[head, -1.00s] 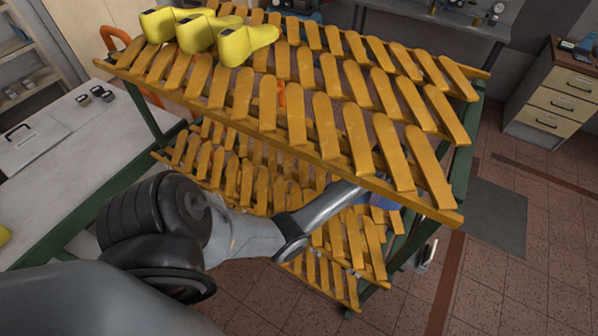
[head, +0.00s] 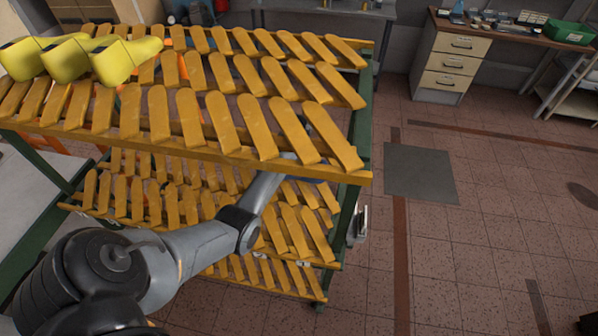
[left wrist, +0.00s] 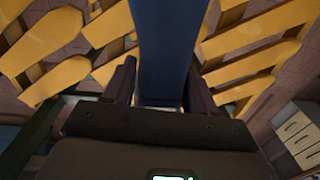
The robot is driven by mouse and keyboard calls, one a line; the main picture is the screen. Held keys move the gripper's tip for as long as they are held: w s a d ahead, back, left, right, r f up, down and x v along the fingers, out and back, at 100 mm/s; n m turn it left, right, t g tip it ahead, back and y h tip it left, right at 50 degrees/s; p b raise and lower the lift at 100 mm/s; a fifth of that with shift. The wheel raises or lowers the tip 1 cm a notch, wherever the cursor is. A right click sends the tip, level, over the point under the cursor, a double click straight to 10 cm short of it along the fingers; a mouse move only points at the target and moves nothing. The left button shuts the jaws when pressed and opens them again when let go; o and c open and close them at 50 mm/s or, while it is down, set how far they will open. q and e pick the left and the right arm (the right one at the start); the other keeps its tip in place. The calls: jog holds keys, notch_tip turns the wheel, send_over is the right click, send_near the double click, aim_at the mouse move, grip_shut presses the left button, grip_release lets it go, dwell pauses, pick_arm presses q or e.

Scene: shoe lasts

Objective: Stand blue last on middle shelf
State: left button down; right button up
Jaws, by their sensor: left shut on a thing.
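The blue last (left wrist: 168,45) stands up between the two fingers of my left gripper (left wrist: 163,92) in the left wrist view, and the gripper is shut on it. In the head view my left arm reaches in beneath the top shelf, which hides the gripper and most or all of the last. The middle shelf (head: 294,234) has yellow-orange slats and lies under the top one. Slats show on both sides of the last in the wrist view; I cannot tell whether the last touches them. My right gripper is not in view.
The slatted top shelf (head: 222,122) overhangs my left arm. Several yellow lasts (head: 127,58) sit at its left end. A green post (head: 346,215) stands at the rack's right end. A lower shelf (head: 262,277) lies below. The floor to the right is open.

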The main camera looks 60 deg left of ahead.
pick_arm(q)
jog(key=shift+f, duration=1.75)
jog(key=shift+f, duration=0.1)
jog(key=shift+c, duration=1.7)
grip_release()
